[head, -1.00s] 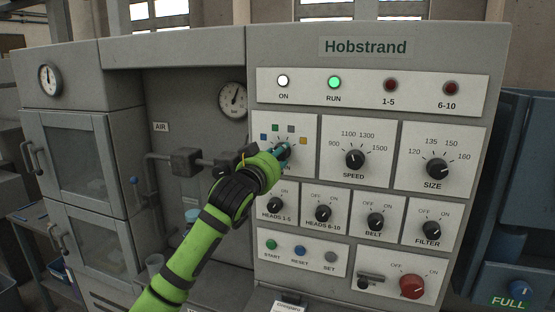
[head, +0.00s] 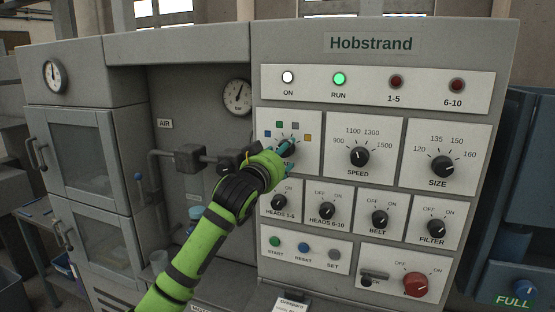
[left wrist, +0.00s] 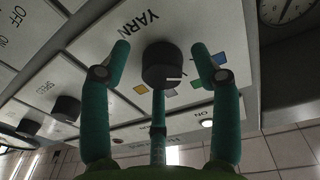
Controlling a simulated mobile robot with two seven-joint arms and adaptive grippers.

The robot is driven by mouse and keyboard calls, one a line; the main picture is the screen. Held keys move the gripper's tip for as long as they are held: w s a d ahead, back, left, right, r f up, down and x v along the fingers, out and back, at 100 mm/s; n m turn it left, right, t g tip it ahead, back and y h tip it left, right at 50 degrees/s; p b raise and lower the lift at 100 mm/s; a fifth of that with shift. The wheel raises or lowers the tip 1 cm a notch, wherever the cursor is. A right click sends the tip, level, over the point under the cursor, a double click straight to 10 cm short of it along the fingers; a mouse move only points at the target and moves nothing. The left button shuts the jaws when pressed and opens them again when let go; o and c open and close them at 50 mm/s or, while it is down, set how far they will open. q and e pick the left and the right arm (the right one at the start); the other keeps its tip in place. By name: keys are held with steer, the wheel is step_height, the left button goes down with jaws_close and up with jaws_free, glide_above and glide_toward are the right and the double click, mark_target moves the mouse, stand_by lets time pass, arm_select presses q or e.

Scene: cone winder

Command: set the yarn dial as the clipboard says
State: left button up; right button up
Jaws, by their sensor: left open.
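The yarn dial is a black round knob (left wrist: 163,62) with a white pointer mark, under the word YARN in the left wrist view. Orange, grey, green and blue squares surround it. Its mark faces the side of the grey and green squares; I cannot tell exactly which. In the head view my left gripper (head: 288,147) is at the yarn panel (head: 267,119) and mostly hides the knob. In the left wrist view my left gripper (left wrist: 163,66) is open, its teal fingers either side of the knob with visible gaps. My right gripper is not in view. No clipboard setting is readable.
The speed knob (head: 360,156) and size knob (head: 442,166) are to the right. The heads 1-5 knob (head: 279,202) is close below my gripper. The green run lamp (head: 339,78) is lit. A pipe (head: 165,158) runs in the recess to the left.

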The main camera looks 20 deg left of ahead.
arm_select(q)
steer(key=s+a, duration=0.1)
steer(key=s, duration=1.1)
steer(key=shift+f, duration=0.3)
steer(key=shift+w, duration=0.1)
